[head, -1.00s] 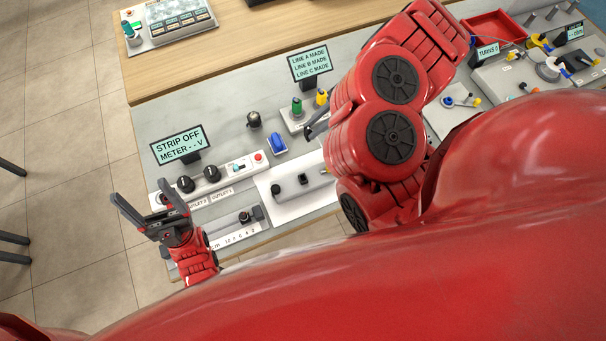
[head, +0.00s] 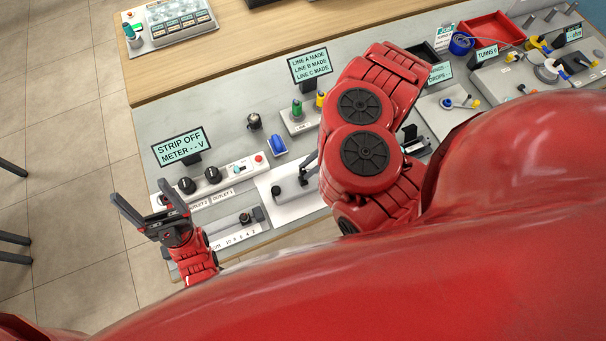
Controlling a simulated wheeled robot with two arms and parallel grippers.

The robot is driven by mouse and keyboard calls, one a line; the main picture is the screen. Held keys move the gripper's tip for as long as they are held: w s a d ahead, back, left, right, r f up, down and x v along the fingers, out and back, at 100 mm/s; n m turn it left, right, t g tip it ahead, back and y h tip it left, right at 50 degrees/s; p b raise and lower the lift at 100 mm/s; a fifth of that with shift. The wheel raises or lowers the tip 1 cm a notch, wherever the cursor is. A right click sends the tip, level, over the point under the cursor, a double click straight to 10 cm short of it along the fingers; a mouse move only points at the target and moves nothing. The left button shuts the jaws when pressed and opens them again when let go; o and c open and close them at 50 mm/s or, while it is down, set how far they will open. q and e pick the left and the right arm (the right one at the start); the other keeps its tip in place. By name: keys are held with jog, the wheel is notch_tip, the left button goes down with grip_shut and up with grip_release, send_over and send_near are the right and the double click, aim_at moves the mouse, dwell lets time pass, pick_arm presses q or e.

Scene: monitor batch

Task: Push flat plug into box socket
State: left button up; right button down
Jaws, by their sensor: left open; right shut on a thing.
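A long grey box (head: 290,191) lies on a white plate (head: 291,210) at the front of the bench, with a dark round part near its left end and a dark part toward its right; I take it for the box socket. My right gripper (head: 307,166) shows only as a dark finger at the box's right end, beside my red arm. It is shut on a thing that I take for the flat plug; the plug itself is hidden. I cannot tell whether it touches the box. My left gripper (head: 146,207) is open and empty, left of the bench's front edge.
A white outlet strip (head: 236,171) with two black plugs lies left of the box, below a STRIP OFF screen (head: 181,146). A blue part (head: 278,145) and a black knob (head: 254,121) stand behind. A slide gauge (head: 239,229) lies in front. A red tray (head: 490,28) is far right.

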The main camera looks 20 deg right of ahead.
jog(key=shift+r, duration=0.1)
jog(key=shift+f+b, duration=1.2)
jog(key=shift+f, duration=0.05)
dwell(0.8)
jog(key=c, duration=0.6)
grip_release()
jog(key=p+v, duration=0.1)
jog(key=v, duration=1.6)
jog(key=shift+s+d+r, duration=0.15)
jog(key=shift+d, duration=0.05)
